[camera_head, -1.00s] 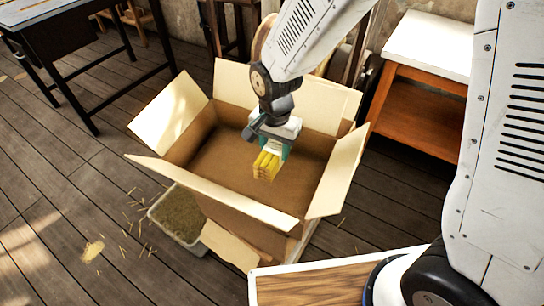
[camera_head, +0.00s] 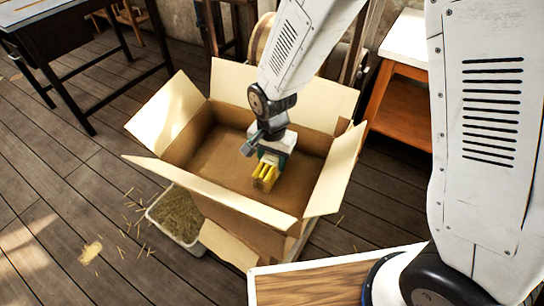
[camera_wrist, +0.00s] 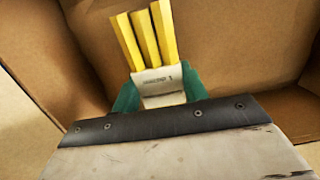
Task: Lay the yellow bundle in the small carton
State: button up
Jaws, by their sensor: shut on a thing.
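The yellow bundle (camera_head: 265,176) is a set of yellow sticks with a pale printed band. It also shows in the wrist view (camera_wrist: 146,45), sticking out past the green fingertips. My gripper (camera_head: 271,158) is shut on the bundle and holds it inside the open carton (camera_head: 222,165). In the wrist view my gripper (camera_wrist: 158,97) grips the bundle at its band. The carton is brown cardboard with its flaps spread outward. Its bottom and inner walls show around the bundle. I cannot tell whether the bundle touches the bottom.
A bin of straw-like bits (camera_head: 180,215) stands at the carton's left front. A dark table (camera_head: 95,40) is at the back left, and a white-topped wooden stand (camera_head: 405,45) at the back right. A white-edged wooden surface (camera_head: 320,285) lies in front. Open floor is at the left.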

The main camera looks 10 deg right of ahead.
aim_at(272, 158)
jog(key=o, duration=1.1)
jog(key=shift+r, duration=0.1)
notch_tip(272, 158, up, 12)
jog(key=s+d+r+n, duration=0.2)
jog(key=s+d+r, duration=0.1)
jog(key=d+r, duration=0.5)
jog(key=shift+s+d+r+n+t, duration=0.2)
jog(key=shift+s+d+r+n, duration=0.75)
jog(key=shift+s+d, duration=1.5)
jog(key=shift+s+d+r+n+t, duration=0.2)
jog(key=shift+s+d+r+n, duration=0.3)
jog(key=shift+s+d+r, duration=1.85)
jog(key=shift+s+d+r+n+t, duration=0.2)
jog(key=shift+s+d+n, duration=1)
jog(key=shift+s, duration=2.25)
jog(key=shift+d+m, duration=0.4)
jog(key=shift+m, duration=0.05)
